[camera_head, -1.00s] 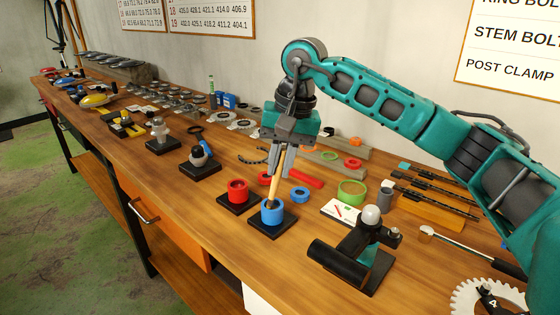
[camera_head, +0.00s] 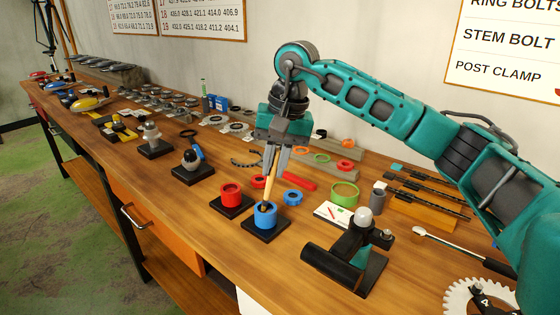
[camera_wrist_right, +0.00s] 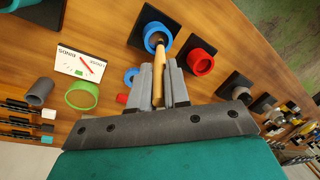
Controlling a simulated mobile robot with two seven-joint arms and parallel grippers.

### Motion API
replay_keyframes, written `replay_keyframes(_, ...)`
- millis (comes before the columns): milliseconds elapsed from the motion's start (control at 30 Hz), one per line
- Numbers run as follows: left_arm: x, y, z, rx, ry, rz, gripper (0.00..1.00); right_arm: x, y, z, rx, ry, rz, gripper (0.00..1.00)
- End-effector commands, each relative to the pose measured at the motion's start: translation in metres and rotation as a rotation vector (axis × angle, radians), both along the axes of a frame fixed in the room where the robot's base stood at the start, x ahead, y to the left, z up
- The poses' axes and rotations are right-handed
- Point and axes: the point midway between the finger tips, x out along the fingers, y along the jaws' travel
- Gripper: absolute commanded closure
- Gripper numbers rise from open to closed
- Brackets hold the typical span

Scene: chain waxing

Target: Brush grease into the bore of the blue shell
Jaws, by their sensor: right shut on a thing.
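The blue shell (camera_head: 265,220) stands upright on a black square base near the bench's front edge, its bore facing up. It also shows in the right wrist view (camera_wrist_right: 148,36). My right gripper (camera_head: 276,163) is above the shell, shut on the wooden handle of a brush (camera_head: 270,182). The handle slants slightly and its dark lower end is inside the shell's opening. In the right wrist view the brush (camera_wrist_right: 158,78) runs from between the fingers (camera_wrist_right: 160,90) into the ring of the shell. The bristles are hidden in the bore. My left gripper is not in view.
A red shell (camera_head: 231,194) on its own black base stands close at the left. A loose blue ring (camera_head: 293,198), a green ring (camera_head: 345,190) and a white card (camera_head: 330,213) lie to the right. A black fixture with a white knob (camera_head: 363,218) stands at the front right.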

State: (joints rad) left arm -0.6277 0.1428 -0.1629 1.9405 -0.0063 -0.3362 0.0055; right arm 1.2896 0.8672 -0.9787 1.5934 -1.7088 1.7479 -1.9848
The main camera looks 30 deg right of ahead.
Motion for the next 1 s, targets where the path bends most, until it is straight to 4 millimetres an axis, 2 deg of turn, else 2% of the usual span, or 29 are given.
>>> replay_keyframes(133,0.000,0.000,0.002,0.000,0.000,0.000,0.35,0.004,0.006,0.000,-0.001,0.000,0.000,1.00)
replay_keyframes(533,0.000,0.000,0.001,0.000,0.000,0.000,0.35,0.003,0.005,-0.002,-0.001,0.000,0.000,1.00)
replay_keyframes(1000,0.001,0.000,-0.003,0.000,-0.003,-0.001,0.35,-0.015,-0.001,0.000,-0.001,0.002,0.000,1.00)
